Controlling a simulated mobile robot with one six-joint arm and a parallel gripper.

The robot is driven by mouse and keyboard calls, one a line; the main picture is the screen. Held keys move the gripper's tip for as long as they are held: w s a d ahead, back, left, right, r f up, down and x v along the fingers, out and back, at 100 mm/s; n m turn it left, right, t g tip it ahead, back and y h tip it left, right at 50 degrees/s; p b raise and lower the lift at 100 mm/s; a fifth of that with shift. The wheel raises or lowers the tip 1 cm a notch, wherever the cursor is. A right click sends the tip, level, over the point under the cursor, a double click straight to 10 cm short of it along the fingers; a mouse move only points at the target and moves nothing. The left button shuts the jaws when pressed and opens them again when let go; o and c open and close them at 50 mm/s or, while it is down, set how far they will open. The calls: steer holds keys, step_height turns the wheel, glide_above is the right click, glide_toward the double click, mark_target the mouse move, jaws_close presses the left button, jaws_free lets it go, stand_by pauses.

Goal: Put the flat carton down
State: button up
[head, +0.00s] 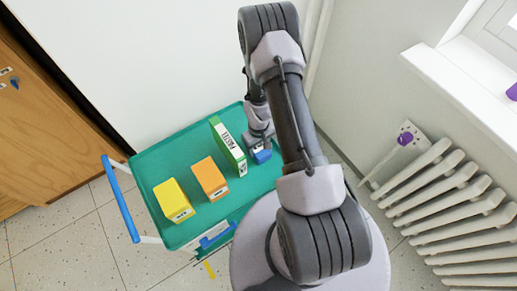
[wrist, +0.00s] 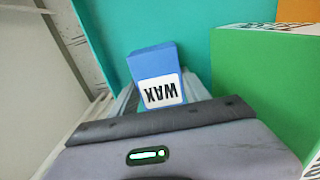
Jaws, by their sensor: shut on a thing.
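A small blue carton (head: 263,156) with a white label is at my gripper (head: 259,142), over the right part of the green cart top (head: 157,158). In the wrist view the blue carton (wrist: 151,61) reads "WAX" upside down and sits between the fingers of my gripper (wrist: 158,98), which is shut on it. I cannot tell whether its base touches the cart top. A tall, thin green carton (head: 225,140) labelled "PASTEL" stands just left of my gripper. It also fills the right side of the wrist view (wrist: 255,85).
An orange carton (head: 210,177) and a yellow carton (head: 172,199) stand farther left on the cart. The cart has a blue handle (head: 121,200) at its left end. A white radiator (head: 450,205) is at the right. Bare cart top shows behind the cartons.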

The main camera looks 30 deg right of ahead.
steer(key=o, duration=1.5)
step_height(320, 180, up, 12)
steer(key=p, duration=0.5)
step_height(320, 180, up, 13)
steer(key=m+t, duration=0.1)
glide_above(258, 147)
steer(key=w+a, duration=0.2)
steer(key=w, duration=0.1)
step_height(258, 147, up, 8)
steer(key=s+a+r+t, duration=0.1)
steer(key=a, duration=0.2)
steer(key=s+a+r+m+t, duration=0.1)
steer(key=s+a+r, duration=0.2)
steer(key=s+r, duration=0.2)
steer(key=s+a+r+m+t+y, duration=0.1)
steer(key=s+a+r, duration=0.3)
steer(key=s+r, duration=0.2)
steer(key=s+a+r+m+t+y, duration=0.1)
steer(key=s+a+r, duration=0.3)
steer(key=s+r, duration=0.2)
steer(key=shift+s+a+r+m+t, duration=0.1)
steer(key=shift+r+m+t, duration=0.3)
steer(key=shift+r, duration=0.4)
